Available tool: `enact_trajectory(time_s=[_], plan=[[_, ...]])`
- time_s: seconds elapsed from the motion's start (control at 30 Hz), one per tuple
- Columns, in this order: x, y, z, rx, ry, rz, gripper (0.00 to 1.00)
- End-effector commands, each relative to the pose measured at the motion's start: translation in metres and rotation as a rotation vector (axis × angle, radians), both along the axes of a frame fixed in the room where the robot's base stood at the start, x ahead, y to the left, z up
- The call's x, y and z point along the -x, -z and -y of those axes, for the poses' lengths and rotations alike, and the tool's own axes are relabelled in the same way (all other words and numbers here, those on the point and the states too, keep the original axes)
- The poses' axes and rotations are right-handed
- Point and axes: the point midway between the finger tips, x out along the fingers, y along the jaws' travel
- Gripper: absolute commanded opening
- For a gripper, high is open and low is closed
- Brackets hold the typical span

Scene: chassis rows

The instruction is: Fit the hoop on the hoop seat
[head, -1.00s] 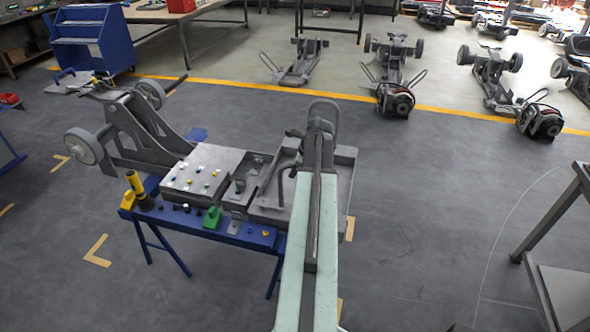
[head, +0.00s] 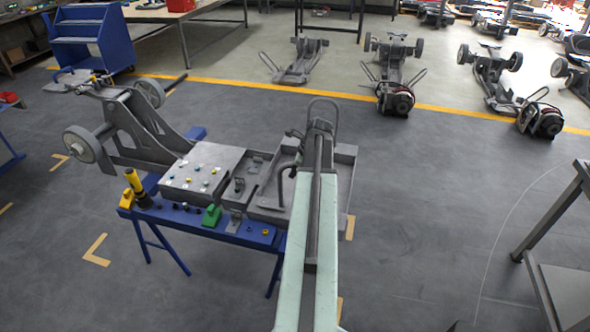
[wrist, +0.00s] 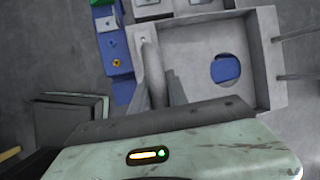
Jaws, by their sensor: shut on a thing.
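The hoop (head: 325,100) is a grey bent tube. Its rounded top rises just beyond my gripper (head: 319,132) in the head view. My gripper is shut on it above the right part of the grey chassis (head: 345,155). In the wrist view, a grey tube of the hoop (wrist: 152,65) runs up from my gripper (wrist: 160,95) beside the chassis's shallow tray. My arm and gripper hide the hoop's lower ends. I cannot make out the hoop seat clearly, nor whether the hoop touches it.
The chassis rests on a blue stand (head: 200,225). A grey rack (head: 560,250) stands at the right. Floor between stand and rack is clear.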

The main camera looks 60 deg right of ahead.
Motion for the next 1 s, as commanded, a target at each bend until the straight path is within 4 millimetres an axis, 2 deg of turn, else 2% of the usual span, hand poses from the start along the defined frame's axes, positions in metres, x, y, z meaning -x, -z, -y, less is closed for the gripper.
enact_trajectory(time_s=[0.67,0.7,0.77,0.8,1.0], plan=[[0.0,0.02,0.0,0.0,0.0,0.001,0.0],[0.0,0.02,0.0,0.0,0.0,0.001,0.25],[0.0,0.019,0.0,0.0,0.0,0.001,0.42],[0.0,0.019,0.0,0.0,0.0,0.0,0.45],[0.0,0.019,0.0,0.0,0.0,0.0,0.45]])
